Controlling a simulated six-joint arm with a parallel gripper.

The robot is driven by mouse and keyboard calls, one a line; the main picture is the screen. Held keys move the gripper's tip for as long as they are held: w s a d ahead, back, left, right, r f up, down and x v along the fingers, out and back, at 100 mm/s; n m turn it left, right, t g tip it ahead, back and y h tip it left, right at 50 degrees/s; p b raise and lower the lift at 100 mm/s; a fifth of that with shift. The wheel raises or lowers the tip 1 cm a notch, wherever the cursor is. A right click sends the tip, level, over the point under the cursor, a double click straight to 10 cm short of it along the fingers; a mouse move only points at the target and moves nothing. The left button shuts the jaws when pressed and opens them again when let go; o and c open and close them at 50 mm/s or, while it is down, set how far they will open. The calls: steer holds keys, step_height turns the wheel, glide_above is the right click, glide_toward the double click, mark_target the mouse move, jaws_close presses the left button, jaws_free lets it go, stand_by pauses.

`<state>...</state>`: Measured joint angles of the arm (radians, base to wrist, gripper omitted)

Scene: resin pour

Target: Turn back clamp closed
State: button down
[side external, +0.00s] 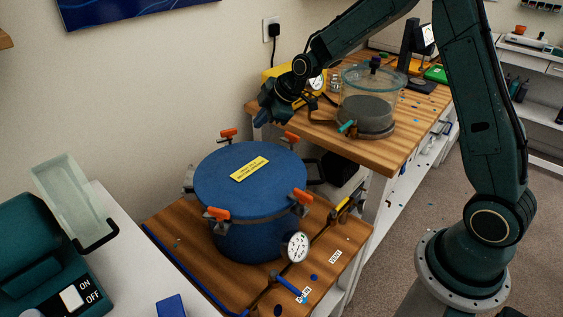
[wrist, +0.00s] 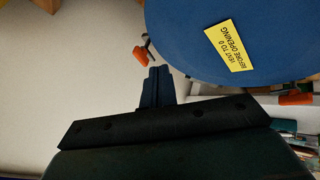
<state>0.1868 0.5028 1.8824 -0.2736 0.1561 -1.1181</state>
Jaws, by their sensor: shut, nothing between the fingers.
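The blue pressure pot (side external: 249,240) has a round blue lid (side external: 225,180), with a yellow label, and clamps with orange handles around its rim. At the back rim are a left clamp (side external: 229,134) and a right clamp (side external: 290,138); whether either is fully closed cannot be told. My gripper (side external: 267,116) is behind and above the back rim. In the wrist view, my gripper (wrist: 158,73) is shut and empty, with fingertips just short of an orange-handled clamp (wrist: 140,55). A gap seems to lie between them. Another clamp (wrist: 295,98) shows at the right.
Front clamps (side external: 300,195) (side external: 217,213) and a pressure gauge (side external: 296,246) stick out from the pot. A glass chamber (side external: 370,85) stands on the higher wooden bench behind. The wall is close on the left. A blue-handled valve (side external: 286,283) lies in front.

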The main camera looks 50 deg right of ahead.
mark_target(226, 135)
steer(key=x, duration=0.7)
steer(key=shift+f, duration=0.2)
steer(key=shift+w+d+f, duration=0.15)
steer(key=shift+w+f, duration=0.05)
steer(key=shift+w, duration=0.65)
steer(key=shift+w+d, duration=0.3)
steer(key=shift+w, duration=0.3)
steer(key=shift+w+d, duration=0.25)
steer(key=shift+w, duration=0.35)
steer(key=shift+w+d+n+g+y, duration=0.2)
steer(key=shift+d+n+g+y, duration=0.15)
steer(key=shift+n+y, duration=0.45)
steer(key=shift+w+d+n+g+y, duration=0.2)
steer(key=shift+w+d+n+y, duration=0.1)
steer(key=shift+w+n, duration=0.55)
steer(key=shift+w+d+n+g+y, duration=0.3)
steer(key=shift+w+n, duration=0.3)
steer(key=shift+w, duration=0.35)
steer(key=shift+w+d+n+g+y, duration=0.15)
steer(key=shift+w+d+n+y, duration=0.15)
steer(key=shift+w+n, duration=0.55)
steer(key=shift+w, duration=0.1)
